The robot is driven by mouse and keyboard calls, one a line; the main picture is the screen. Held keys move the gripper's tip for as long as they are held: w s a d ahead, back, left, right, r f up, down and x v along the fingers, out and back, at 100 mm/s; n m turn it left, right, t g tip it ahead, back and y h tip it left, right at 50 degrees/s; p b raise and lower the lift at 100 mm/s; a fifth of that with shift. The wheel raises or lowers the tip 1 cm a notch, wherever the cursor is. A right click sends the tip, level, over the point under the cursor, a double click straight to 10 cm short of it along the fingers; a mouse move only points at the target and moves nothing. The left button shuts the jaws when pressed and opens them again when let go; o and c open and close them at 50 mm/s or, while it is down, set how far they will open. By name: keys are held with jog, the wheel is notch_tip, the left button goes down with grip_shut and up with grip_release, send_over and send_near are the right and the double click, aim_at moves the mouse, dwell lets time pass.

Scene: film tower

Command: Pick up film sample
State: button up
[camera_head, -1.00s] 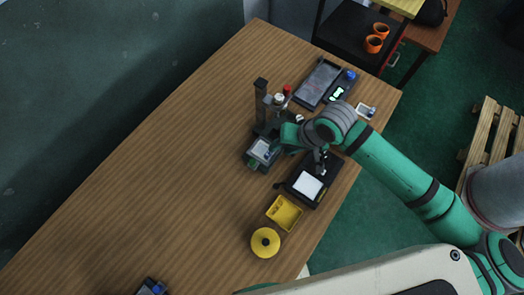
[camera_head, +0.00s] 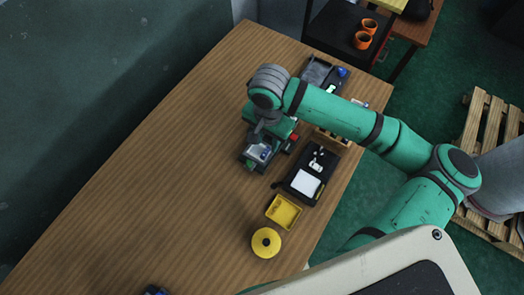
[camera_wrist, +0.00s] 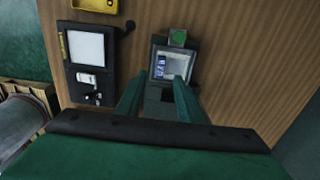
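The film tower (camera_head: 250,162) stands on the wooden table, with its column hidden behind my arm in the head view. Its light stage with a glassy face also shows in the wrist view (camera_wrist: 172,67). A small blue-and-white piece (camera_wrist: 161,65), which may be the film sample, lies at the left of that stage. It shows as a bluish patch in the head view (camera_head: 265,153). My gripper (camera_wrist: 157,82) has its two green fingers apart, pointing at the near edge of the stage. I see nothing held between them. Contact with the tower cannot be told.
A black device with a white panel (camera_head: 305,182) lies right of the tower. A yellow tray (camera_head: 283,212) and a round yellow object (camera_head: 266,243) are nearer. A grey-topped device (camera_head: 317,72) lies behind. The table's left part is clear.

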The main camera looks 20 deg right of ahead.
aim_at(265, 152)
jog(key=shift+s+a+f, duration=0.1)
jog(key=shift+a+f, duration=0.05)
jog(key=shift+f, duration=1.3)
jog(key=shift+s+a+f, duration=0.1)
jog(key=shift+f, duration=1.3)
grip_shut()
